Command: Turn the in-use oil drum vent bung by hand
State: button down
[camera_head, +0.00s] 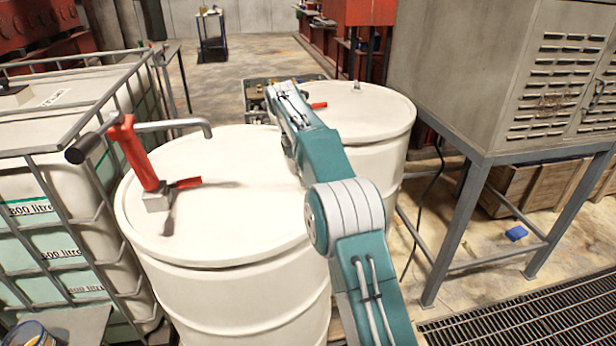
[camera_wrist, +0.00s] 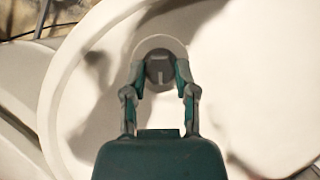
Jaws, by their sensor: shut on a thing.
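A white oil drum (camera_head: 230,235) stands in front with a red hand pump (camera_head: 135,150) on its lid. A second white drum (camera_head: 380,110) stands behind it to the right. In the wrist view a round grey bung (camera_wrist: 159,80) with a pale bar across its face sits in a drum lid (camera_wrist: 240,120), inside a pale ring. My gripper (camera_wrist: 160,68) has a finger on each side of the bung and is shut on it. In the head view my arm hides the bung and the fingertips, so I cannot tell there which lid they are at.
A caged white tank (camera_head: 25,180) stands close on the left. A grey louvred cabinet (camera_head: 470,80) on a steel frame stands at the right. A small blue object (camera_head: 516,233) lies on the floor. A floor grating (camera_head: 540,315) runs along the lower right.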

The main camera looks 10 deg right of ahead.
jog(key=shift+w+d+r+m+g+y, duration=0.15)
jog(key=shift+m+y, duration=0.25)
jog(key=shift+m, duration=0.7)
jog(key=shift+s+a+m+g+y, duration=0.15)
jog(key=shift+m+y, duration=0.25)
jog(key=shift+m, duration=0.7)
jog(key=shift+w+d, duration=0.1)
jog(key=shift+c, duration=2)
grip_release()
